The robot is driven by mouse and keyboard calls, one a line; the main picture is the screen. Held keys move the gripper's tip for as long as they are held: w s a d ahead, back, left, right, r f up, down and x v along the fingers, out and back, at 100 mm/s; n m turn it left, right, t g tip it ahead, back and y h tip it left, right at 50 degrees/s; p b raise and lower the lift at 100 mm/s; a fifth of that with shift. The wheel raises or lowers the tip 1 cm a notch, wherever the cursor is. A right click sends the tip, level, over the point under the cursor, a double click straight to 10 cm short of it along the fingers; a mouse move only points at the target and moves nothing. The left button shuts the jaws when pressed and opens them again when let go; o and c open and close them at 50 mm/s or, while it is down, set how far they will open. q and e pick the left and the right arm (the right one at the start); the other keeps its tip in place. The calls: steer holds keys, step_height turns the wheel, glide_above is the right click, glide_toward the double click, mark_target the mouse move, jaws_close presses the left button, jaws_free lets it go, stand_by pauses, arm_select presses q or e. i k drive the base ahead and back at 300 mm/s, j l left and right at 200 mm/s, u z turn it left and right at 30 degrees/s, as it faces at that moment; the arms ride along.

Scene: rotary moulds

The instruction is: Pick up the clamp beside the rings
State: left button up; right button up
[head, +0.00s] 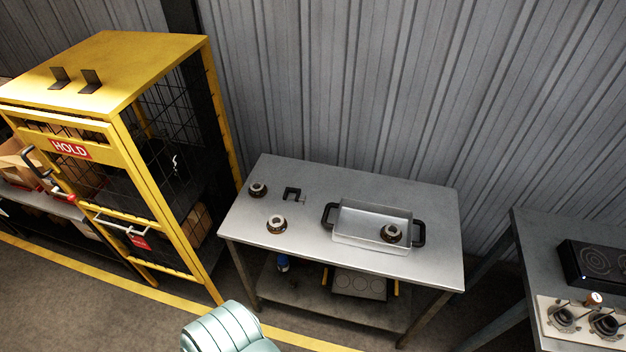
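The clamp (291,194) is a small dark C-shaped piece lying on the grey metal table (350,191), near its back left. Two dark rings with light centres lie by it: one ring (258,189) to its left near the table's edge, and another ring (277,224) in front of it. A third ring (390,233) sits inside the silver tray (372,216) with black handles. Neither of my grippers shows in the head view.
A yellow mesh cage (122,125) with a HOLD sign stands left of the table. A second table (541,262) with a black hotplate (598,264) stands at right. A pale green rounded object (222,329) is at the bottom. The table's front left and right end are bare.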

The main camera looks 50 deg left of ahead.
mark_target(288, 190)
steer(key=u, duration=1.75)
steer(key=i+j+z, duration=0.15)
steer(key=z, duration=0.25)
steer(key=i+j+z, duration=0.1)
steer(key=j+z, duration=0.3)
steer(key=i+j+z, duration=0.1)
steer(key=z, duration=0.25)
steer(key=j, duration=0.1)
